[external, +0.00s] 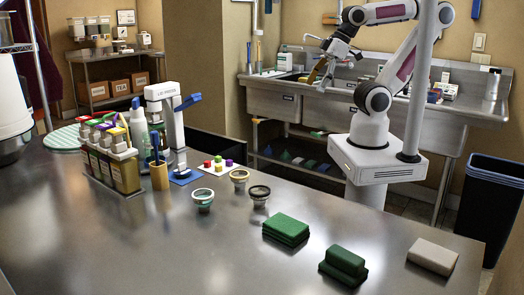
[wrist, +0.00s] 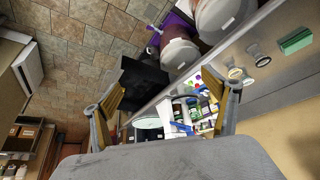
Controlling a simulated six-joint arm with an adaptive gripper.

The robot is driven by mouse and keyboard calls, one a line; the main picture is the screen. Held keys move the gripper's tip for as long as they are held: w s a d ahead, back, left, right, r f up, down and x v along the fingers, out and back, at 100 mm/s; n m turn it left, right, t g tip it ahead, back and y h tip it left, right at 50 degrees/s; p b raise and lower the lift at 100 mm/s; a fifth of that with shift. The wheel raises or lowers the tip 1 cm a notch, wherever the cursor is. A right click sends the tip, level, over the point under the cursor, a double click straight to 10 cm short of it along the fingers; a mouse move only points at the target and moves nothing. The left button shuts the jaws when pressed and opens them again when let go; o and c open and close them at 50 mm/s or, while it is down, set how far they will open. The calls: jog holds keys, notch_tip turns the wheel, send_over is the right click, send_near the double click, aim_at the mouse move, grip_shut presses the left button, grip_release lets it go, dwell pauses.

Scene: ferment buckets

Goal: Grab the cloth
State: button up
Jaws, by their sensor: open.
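A folded dark green stack (external: 286,229), which looks like folded cloth, lies on the steel counter right of centre. A green stack (wrist: 296,40) also shows at the upper right of the wrist view. A second dark green folded piece (external: 343,266) with a raised top lies nearer the front edge, and a pale beige folded piece (external: 433,256) lies to its right. I cannot tell which of these is the cloth meant. My gripper (external: 320,74) is high over the sink area, far from them all. In the wrist view, its fingers (wrist: 174,92) are wide apart and empty.
Two small strainer-topped cups (external: 202,200) (external: 259,196) and another cup (external: 239,179) stand left of the green stack. Bottles in a rack (external: 112,165) and a dispenser (external: 165,115) stand farther left. The counter (external: 200,255) is clear in front.

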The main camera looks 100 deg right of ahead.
jog(key=shift+w, duration=0.1)
jog(key=w+a+f+n+t+y, duration=0.1)
jog(key=w+a+f+n+y, duration=0.15)
jog(key=w+a, duration=0.85)
jog(key=w+a+f+n+t+y, duration=0.1)
jog(key=w+a+n+y, duration=0.15)
jog(key=w+a, duration=0.8)
jog(key=n+t+y, duration=0.2)
jog(key=t, duration=0.1)
send_near(287, 223)
jog(key=shift+x, duration=1.2)
jog(key=shift+w+a+r, duration=0.1)
jog(key=shift+w+a, duration=0.1)
jog(key=shift+x, duration=1.15)
jog(key=shift+x, duration=2.6)
